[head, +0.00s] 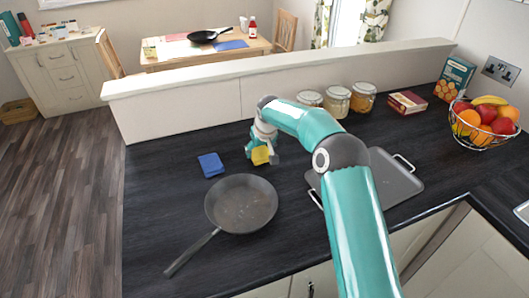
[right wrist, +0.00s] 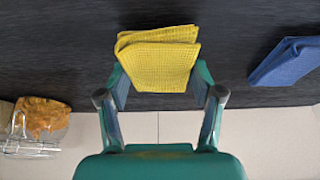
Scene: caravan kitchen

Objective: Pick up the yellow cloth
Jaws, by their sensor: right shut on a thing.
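The yellow cloth (right wrist: 160,62) is folded and sits between the fingers of my right gripper (right wrist: 159,88) in the right wrist view. The gripper is shut on it. In the head view the yellow cloth (head: 261,155) shows at the tips of my right gripper (head: 262,152), over the dark worktop behind the pan. I cannot tell whether the cloth still touches the worktop. My left gripper is not in view.
A folded blue cloth (head: 211,165) lies left of the gripper. A frying pan (head: 240,205) lies in front of it. A grey tray (head: 398,188) is partly behind my right arm. Jars (head: 336,101) stand along the low wall (head: 250,85). A fruit basket (head: 484,130) stands at right.

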